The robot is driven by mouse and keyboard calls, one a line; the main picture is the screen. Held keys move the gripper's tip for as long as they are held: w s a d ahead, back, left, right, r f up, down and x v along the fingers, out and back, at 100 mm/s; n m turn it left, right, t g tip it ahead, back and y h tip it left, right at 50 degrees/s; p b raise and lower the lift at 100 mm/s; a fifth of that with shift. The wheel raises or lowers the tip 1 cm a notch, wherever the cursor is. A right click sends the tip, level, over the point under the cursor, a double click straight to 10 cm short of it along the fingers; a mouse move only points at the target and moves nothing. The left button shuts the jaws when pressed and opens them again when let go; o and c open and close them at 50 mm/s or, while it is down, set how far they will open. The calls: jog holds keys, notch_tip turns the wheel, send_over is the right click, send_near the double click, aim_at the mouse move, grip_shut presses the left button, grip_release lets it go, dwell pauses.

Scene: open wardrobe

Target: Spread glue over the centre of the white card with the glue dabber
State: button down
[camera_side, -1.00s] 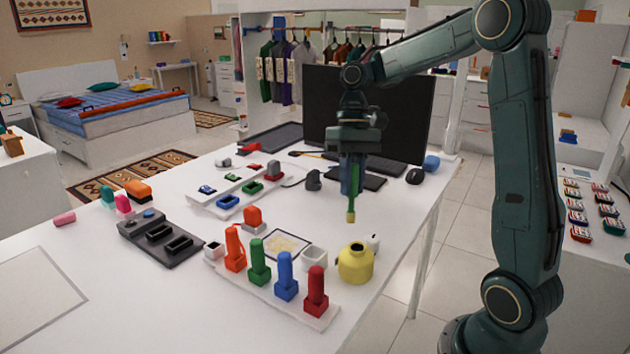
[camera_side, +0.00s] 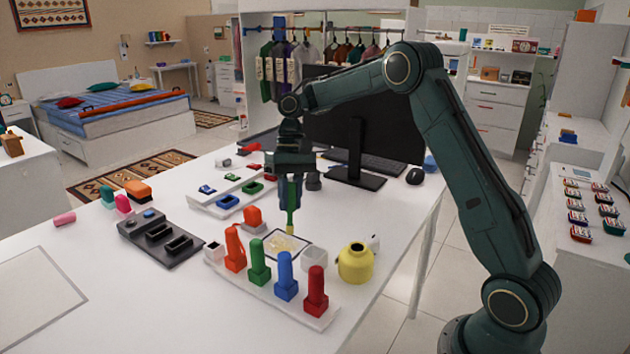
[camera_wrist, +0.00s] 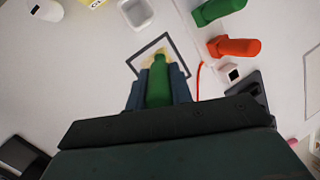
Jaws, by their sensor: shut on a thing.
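The white card (camera_side: 272,240) has a dark border and lies on the desk behind the coloured stampers. A pale yellowish patch shows on its middle. My gripper (camera_side: 290,200) is shut on the green glue dabber (camera_side: 291,217), which hangs upright with its yellowish tip down over the card. I cannot tell whether the tip touches the card. In the wrist view the dabber (camera_wrist: 158,85) sits between my fingers (camera_wrist: 158,95) and covers part of the card (camera_wrist: 163,43). The yellow glue pot (camera_side: 355,264) stands to the right of the card.
Orange (camera_side: 234,250), green (camera_side: 259,264), blue (camera_side: 286,278) and red (camera_side: 317,292) stampers stand in front of the card. A white dish (camera_side: 314,257) is close on its right. A monitor (camera_side: 390,135) stands behind. The desk's left part is mostly clear.

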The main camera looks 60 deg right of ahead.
jog(key=shift+r, duration=0.1)
jog(key=s+d+r+t, duration=0.2)
jog(key=s+r+t, duration=0.1)
jog(key=r, duration=0.3)
jog(key=shift+r+m+t, duration=0.3)
jog(key=shift+r+t, duration=0.05)
jog(key=shift+t, duration=0.15)
jog(key=shift+f, duration=0.25)
jog(key=shift+f, duration=2.3)
jog(key=shift+r, duration=0.1)
